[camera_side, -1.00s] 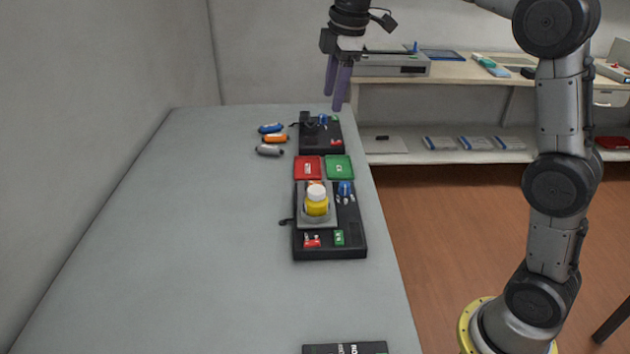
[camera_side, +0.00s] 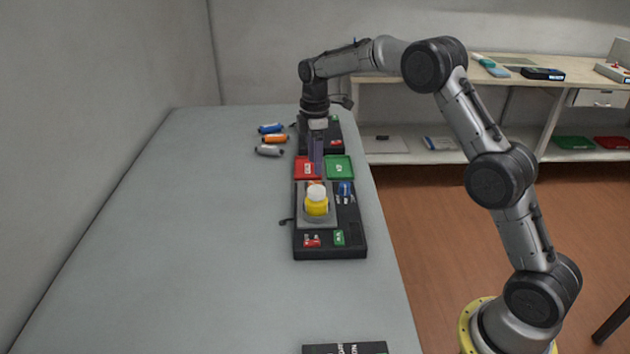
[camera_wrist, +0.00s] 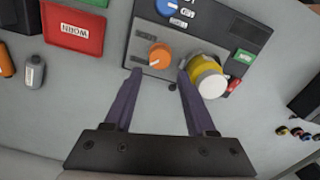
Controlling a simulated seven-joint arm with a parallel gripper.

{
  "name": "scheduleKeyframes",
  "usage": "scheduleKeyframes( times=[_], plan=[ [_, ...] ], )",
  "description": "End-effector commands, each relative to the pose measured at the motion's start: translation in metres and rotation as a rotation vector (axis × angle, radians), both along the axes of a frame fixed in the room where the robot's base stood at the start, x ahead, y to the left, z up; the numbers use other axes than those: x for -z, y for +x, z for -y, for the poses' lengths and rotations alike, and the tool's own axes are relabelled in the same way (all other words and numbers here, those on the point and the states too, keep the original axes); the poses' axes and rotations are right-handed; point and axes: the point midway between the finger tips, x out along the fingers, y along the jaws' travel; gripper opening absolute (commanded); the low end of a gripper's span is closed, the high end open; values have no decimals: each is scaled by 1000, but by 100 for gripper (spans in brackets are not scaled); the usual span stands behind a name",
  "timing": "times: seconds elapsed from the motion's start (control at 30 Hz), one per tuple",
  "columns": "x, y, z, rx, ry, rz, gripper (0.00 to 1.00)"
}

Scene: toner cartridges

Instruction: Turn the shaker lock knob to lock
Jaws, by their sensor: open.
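An orange knob (camera_wrist: 160,56) with a light pointer mark sits on the grey plate of the shaker, beside a yellow bottle with a white cap (camera_wrist: 208,80). A blue knob (camera_wrist: 166,6) with two small white labels sits on the black base (camera_wrist: 222,36); I cannot tell from the labels which knob is the lock. In the side view the blue knob (camera_side: 346,188) is right of the bottle (camera_side: 317,201). My gripper (camera_wrist: 159,73) is open and empty, pointing down. Its purple fingertips show either side of the orange knob, seemingly just above it. In the side view the gripper (camera_side: 316,172) largely hides this knob.
A red tray (camera_side: 305,168) and a green tray (camera_side: 339,167) lie behind the shaker. Blue, orange and grey cartridges (camera_side: 270,151) lie to the left. Another black unit (camera_side: 335,140) stands at the back. The table's left side is clear.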

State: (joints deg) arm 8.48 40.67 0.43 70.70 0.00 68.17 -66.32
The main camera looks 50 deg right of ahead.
Motion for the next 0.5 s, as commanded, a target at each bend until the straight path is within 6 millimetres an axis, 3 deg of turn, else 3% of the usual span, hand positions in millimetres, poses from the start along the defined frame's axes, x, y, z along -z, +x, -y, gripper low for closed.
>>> scheduleKeyframes(
  times=[0.2, 0.5],
  plan=[
    [41, -1, 0, 0, 1, -3, 56],
    [67, 0, 0, 0, 1, -1, 56]
  ],
)
